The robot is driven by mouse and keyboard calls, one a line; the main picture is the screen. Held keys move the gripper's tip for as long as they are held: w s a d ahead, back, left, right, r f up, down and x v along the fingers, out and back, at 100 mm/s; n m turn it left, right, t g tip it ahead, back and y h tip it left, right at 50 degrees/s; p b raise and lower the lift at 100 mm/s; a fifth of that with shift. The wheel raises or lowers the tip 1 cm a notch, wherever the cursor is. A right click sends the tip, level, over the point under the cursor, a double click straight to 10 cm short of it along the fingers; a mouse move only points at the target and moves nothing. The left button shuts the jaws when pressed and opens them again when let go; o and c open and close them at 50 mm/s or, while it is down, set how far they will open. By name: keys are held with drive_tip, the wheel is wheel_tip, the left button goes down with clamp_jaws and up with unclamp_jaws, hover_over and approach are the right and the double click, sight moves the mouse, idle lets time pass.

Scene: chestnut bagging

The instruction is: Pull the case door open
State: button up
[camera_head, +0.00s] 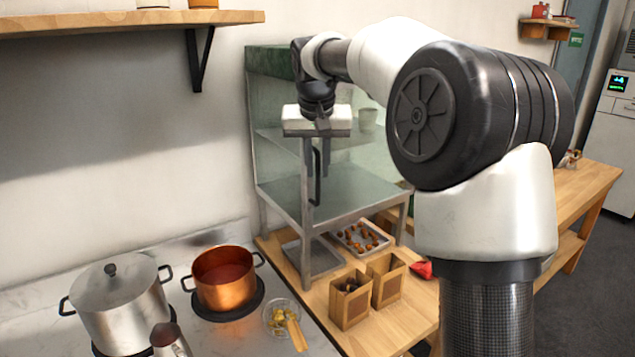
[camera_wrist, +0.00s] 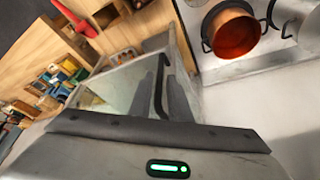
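The case (camera_head: 262,150) is a glass cabinet with a grey metal frame and a green top, standing on a wooden counter. A black vertical bar handle (camera_head: 317,190) shows at its front near the metal corner post; it also shows in the wrist view (camera_wrist: 158,90). My gripper (camera_head: 318,172) points down at the handle. Its two grey fingers are apart, one on each side of the bar, with space visible between them. I cannot tell whether either finger touches the bar. The door looks closed, but my gripper and wrist hide part of its front.
Two small wooden boxes (camera_head: 350,308) stand before the case. A tray of chestnuts (camera_head: 360,238) lies under it. A copper pot (camera_head: 225,280) and a steel pot (camera_head: 118,305) are at the left. A wall shelf (camera_head: 110,22) hangs at the upper left.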

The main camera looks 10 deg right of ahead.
sight(318, 176)
drive_tip(key=x, duration=0.5)
clamp_jaws()
